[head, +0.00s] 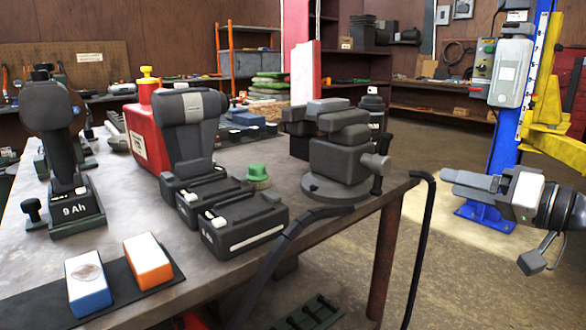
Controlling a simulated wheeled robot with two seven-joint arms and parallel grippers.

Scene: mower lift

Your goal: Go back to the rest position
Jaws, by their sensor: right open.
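My right gripper (447,183) is in the right part of the head view, its arm coming in from the right edge. Its fingers point left and are apart, with nothing between them. It hangs in the air beyond the right end of the workbench (240,165), apart from the bench and in front of the foot of the blue lift post (495,150). My left gripper is not in view.
On the bench stand a dark vise (338,155), black battery packs (243,225), a grey tool (187,120), a red canister (143,140) and two small boxes (148,262). A black cable (424,240) hangs off the right end. Floor (440,270) there is open.

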